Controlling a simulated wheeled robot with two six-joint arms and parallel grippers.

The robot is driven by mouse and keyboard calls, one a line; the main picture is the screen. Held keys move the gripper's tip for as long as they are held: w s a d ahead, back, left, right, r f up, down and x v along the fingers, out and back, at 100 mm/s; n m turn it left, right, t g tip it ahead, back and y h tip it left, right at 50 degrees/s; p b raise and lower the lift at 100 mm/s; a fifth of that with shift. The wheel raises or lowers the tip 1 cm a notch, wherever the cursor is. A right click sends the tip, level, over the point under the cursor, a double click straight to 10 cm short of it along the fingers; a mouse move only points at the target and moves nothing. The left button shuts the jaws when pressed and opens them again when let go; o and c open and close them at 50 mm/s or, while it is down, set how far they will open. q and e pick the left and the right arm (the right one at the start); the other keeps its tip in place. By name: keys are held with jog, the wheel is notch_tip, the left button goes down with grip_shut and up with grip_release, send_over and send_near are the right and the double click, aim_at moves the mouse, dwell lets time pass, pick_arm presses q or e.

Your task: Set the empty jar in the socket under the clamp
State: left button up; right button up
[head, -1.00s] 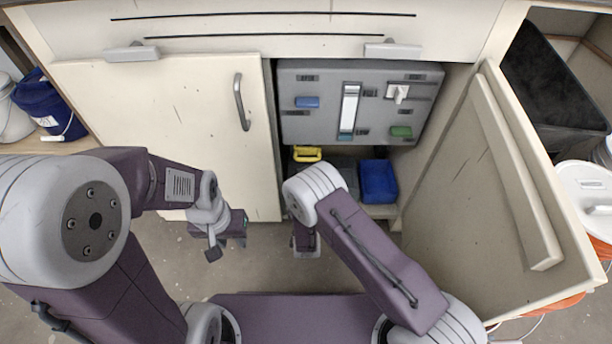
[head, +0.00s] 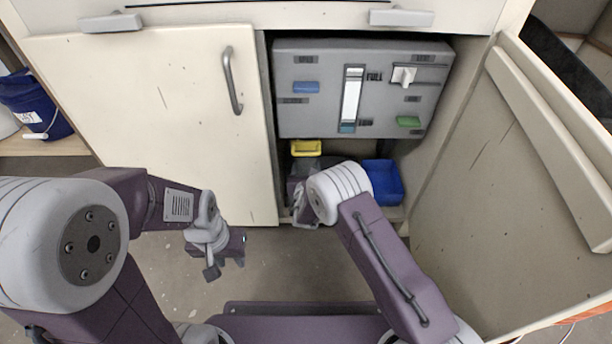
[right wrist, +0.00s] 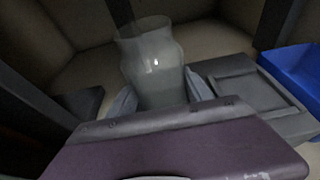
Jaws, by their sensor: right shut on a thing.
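A translucent, pale glass jar (right wrist: 152,65) stands upright between the fingers of my right gripper (right wrist: 160,97), which is shut on it. Its contents, if any, cannot be made out. In the head view my right wrist reaches into the open cabinet bay below the grey panel and hides the jar. A yellow part (head: 306,148), perhaps of the clamp, shows just beyond that wrist. I cannot make out the socket. My left gripper (head: 227,262) is open and empty in front of the closed cabinet door.
A blue bin (head: 383,182) stands right of my right wrist; it also shows in the right wrist view (right wrist: 295,75), beside a dark grey block (right wrist: 245,92). The grey panel (head: 330,105) hangs above. The open door (head: 500,190) bounds the right side, the closed door (head: 150,130) the left.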

jog(key=shift+r, duration=0.1)
jog(key=o, duration=1.4)
jog(key=shift+s+r+p, duration=0.15)
jog(key=shift+p, duration=0.25)
jog(key=p+v, duration=0.8)
jog(key=v, duration=0.3)
jog(key=shift+s, duration=0.4)
